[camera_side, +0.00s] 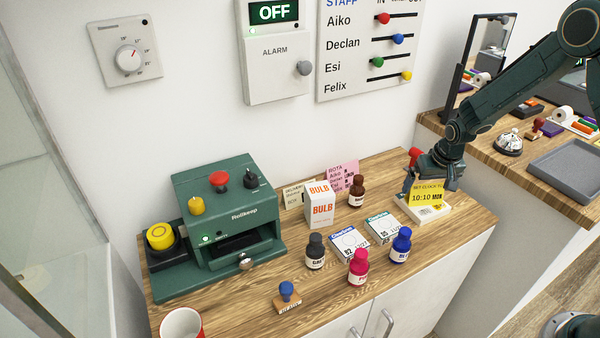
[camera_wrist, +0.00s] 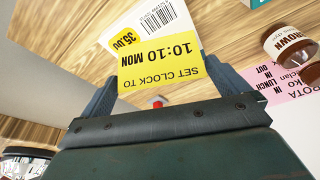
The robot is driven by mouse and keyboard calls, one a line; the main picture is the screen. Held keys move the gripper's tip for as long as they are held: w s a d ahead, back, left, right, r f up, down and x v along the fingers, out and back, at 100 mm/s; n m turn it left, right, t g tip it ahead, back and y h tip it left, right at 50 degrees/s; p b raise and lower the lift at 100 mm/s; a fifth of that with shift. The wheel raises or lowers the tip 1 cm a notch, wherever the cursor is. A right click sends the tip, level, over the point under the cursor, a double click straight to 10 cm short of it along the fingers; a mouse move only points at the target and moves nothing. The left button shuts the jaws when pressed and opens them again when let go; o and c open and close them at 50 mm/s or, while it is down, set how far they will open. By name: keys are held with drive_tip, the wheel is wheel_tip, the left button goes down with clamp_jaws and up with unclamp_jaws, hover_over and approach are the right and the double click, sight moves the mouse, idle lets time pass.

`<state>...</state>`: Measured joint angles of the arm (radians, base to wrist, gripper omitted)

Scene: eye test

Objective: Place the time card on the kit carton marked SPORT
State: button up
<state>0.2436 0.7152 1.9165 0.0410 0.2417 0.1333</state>
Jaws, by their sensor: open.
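The yellow card (camera_side: 426,198) reads SET CLOCK TO 10:10 MON and stands at a white block (camera_side: 422,213) at the counter's right. In the wrist view the card (camera_wrist: 160,65) lies between my fingers, with the white, barcoded part (camera_wrist: 150,14) beyond it. My gripper (camera_side: 431,186) is open around the card; in the wrist view its fingers (camera_wrist: 165,85) flank the card's sides. Whether they touch is unclear. Two flat white packs, one blue-headed (camera_side: 349,243) and one teal-headed (camera_side: 382,227), lie on the counter. I cannot read SPORT on anything.
Black (camera_side: 315,252), pink (camera_side: 358,268), blue (camera_side: 400,246) and brown (camera_side: 357,192) bottles stand near the packs. A BULB carton (camera_side: 320,206) and a pink ROTA note (camera_side: 343,174) stand behind. A green machine (camera_side: 226,212) fills the left. A blue-handled stamp (camera_side: 287,296) is in front.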

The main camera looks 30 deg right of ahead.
drive_tip(key=v, duration=0.9)
drive_tip(key=shift+s+r, duration=0.15)
drive_tip(key=shift+r, duration=0.2)
drive_tip(key=s+a+r+n+t, duration=0.1)
drive_tip(key=s+a+r, duration=0.3)
drive_tip(key=s+r, duration=0.3)
drive_tip(key=s+a+r+n+t, duration=0.1)
drive_tip(key=s+a+r, duration=0.35)
drive_tip(key=r, duration=0.35)
drive_tip(key=s+a+r+n+y, duration=0.1)
drive_tip(key=s+a+r+n, duration=0.1)
drive_tip(key=s, duration=1.4)
drive_tip(key=shift+a+r+t, duration=0.4)
drive_tip(key=shift+a+r, duration=0.3)
drive_tip(key=shift+a, duration=0.05)
